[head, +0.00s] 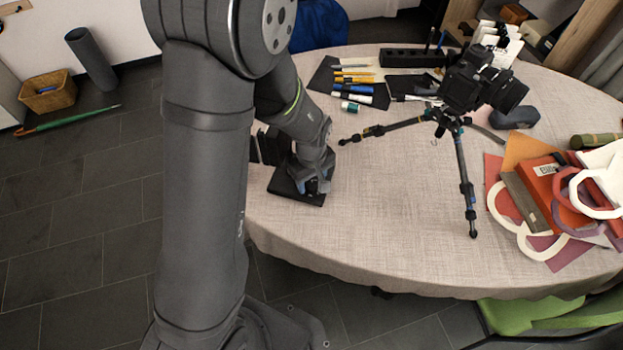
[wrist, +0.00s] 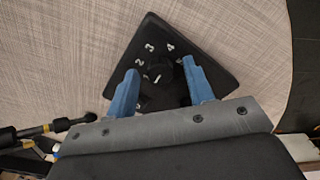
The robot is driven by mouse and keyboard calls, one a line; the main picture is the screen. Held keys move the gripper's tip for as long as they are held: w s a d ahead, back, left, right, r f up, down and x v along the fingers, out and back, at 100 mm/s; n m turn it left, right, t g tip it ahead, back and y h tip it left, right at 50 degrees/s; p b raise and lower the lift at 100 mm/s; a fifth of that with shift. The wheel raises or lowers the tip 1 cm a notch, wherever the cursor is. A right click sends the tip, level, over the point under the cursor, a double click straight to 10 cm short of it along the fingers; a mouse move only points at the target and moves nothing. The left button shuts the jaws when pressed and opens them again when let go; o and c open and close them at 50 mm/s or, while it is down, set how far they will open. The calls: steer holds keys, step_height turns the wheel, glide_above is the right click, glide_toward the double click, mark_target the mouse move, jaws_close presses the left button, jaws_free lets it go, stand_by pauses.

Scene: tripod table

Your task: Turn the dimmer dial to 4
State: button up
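The dimmer is a black square plate with white numbers, lying on the table; in the wrist view its plate (wrist: 214,72) shows 2, 3 and 4 clearly. The round black dial (wrist: 160,71) sits in the middle with a small white mark on it. Which number the mark points to is hard to tell. My gripper (wrist: 159,68) has its two blue fingers spread, one on each side of the dial; contact is not clear in the dark. In the head view the dimmer plate (head: 284,187) is partly covered by my gripper (head: 315,188).
A camera on a tripod (head: 458,125) stands to the right, one leg reaching toward my wrist. Pens and markers (head: 353,88) lie behind. The table's front middle (head: 385,235) is clear.

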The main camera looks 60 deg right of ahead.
step_height(320, 180, up, 18)
steer(key=shift+f, duration=0.25)
stand_by(0.6)
steer(key=n, duration=1.1)
glide_toward(312, 184)
step_height(312, 184, down, 9)
steer(key=shift+r, duration=0.15)
stand_by(0.3)
steer(key=shift+d, duration=0.1)
steer(key=c, duration=1)
